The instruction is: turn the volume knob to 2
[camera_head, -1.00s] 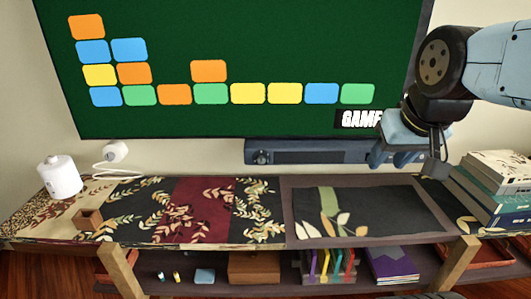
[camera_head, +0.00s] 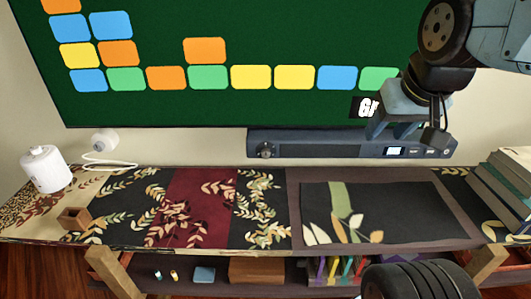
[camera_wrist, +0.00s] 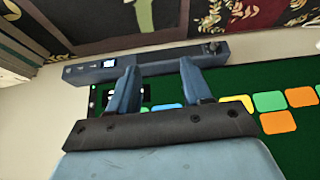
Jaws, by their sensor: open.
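The volume knob (camera_head: 265,150) is a dark round dial at the left end of the long blue-grey soundbar (camera_head: 330,148), which is mounted on the wall under the screen. A small lit display (camera_head: 394,151) sits toward the bar's right end. My gripper (camera_head: 393,130) is in front of the bar's right part, well to the right of the knob. In the wrist view my gripper (camera_wrist: 160,80) shows two blue fingers apart with nothing between them. The soundbar (camera_wrist: 165,60) crosses behind the fingertips there, with the knob (camera_wrist: 213,47) at its right end. The knob's number marks are too small to read.
A green screen (camera_head: 250,60) with coloured tiles is above the bar. The shelf top (camera_head: 270,173) below carries patterned cloths, a white canister (camera_head: 45,169), a small wooden box (camera_head: 74,218) and stacked books (camera_head: 505,185) at the right. Space in front of the bar is mostly clear.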

